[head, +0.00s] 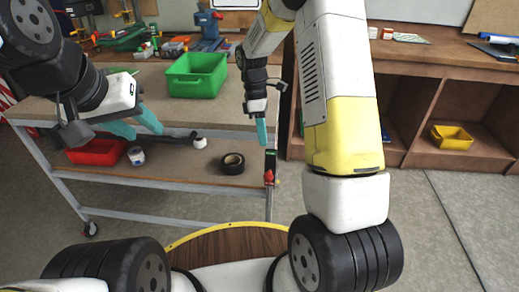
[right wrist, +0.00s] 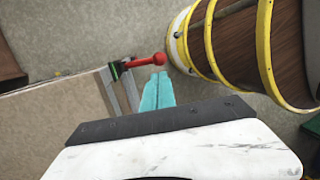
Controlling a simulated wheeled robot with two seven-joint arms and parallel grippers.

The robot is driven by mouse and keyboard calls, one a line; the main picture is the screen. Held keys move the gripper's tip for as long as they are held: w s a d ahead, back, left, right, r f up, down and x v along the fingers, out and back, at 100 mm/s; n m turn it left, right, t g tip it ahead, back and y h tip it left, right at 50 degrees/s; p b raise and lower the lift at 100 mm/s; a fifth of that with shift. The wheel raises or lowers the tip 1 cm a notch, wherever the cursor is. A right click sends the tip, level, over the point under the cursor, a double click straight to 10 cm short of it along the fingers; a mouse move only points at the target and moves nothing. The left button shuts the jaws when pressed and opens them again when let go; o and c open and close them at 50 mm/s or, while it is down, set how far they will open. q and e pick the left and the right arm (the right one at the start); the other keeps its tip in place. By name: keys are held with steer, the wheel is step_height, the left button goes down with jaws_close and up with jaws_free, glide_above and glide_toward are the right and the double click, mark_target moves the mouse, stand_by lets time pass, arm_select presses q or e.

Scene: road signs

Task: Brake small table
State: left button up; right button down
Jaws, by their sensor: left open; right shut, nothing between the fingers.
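The small table (head: 60,108) is a grey-framed cart with a wooden top and a lower shelf. Its brake lever (head: 269,170), with a red handle and green and black parts, is at its right front corner post. In the right wrist view the red lever (right wrist: 145,62) sticks out sideways from the table's edge, its knob just beyond my fingertips. My right gripper (head: 261,138) is shut and empty, just above the lever; its teal fingers (right wrist: 158,80) point at the knob. I cannot tell whether they touch. My left gripper (head: 135,128) is open over the table's front left.
A green bin (head: 197,75) stands on the top. The lower shelf holds a red bin (head: 97,151), a tape roll (head: 232,163) and a white-labelled can (head: 136,156). A caster (head: 90,228) shows below. A wooden workbench with a yellow bin (head: 452,137) stands right. Floor at right is clear.

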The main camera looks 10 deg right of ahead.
mark_target(269, 174)
steer(key=x, duration=1)
steer(key=shift+f, duration=0.1)
